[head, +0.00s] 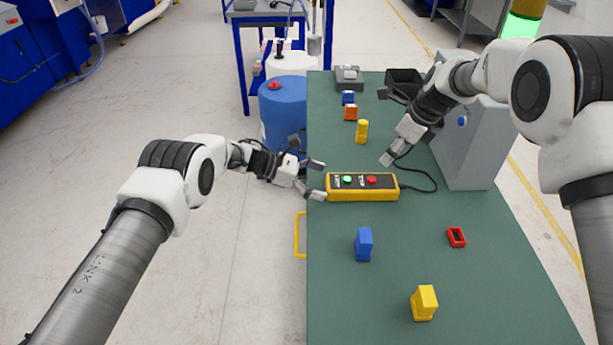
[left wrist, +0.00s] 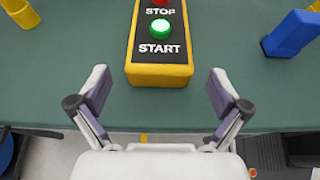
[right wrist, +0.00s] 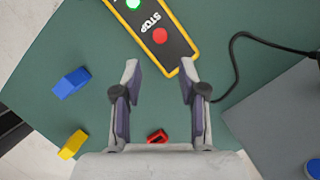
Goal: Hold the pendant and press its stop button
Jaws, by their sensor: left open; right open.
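The yellow pendant (head: 362,194) lies on the green table with a black face, a green START button (head: 347,180) at its left end and a red stop button (head: 371,180) to the right. My left gripper (head: 318,180) is open at the pendant's left end. In the left wrist view the pendant (left wrist: 160,74) lies just beyond the open fingers (left wrist: 160,95), not between them. My right gripper (head: 391,152) is open, above and behind the pendant's right end. The right wrist view shows the red stop button (right wrist: 160,36) ahead of its open, empty fingers (right wrist: 158,72).
A black cable (head: 425,180) runs from the pendant toward a grey box (head: 468,150) at right. Blue (head: 364,244) and yellow (head: 424,302) blocks and a red piece (head: 456,237) stand in front. The table's left edge is close to my left gripper.

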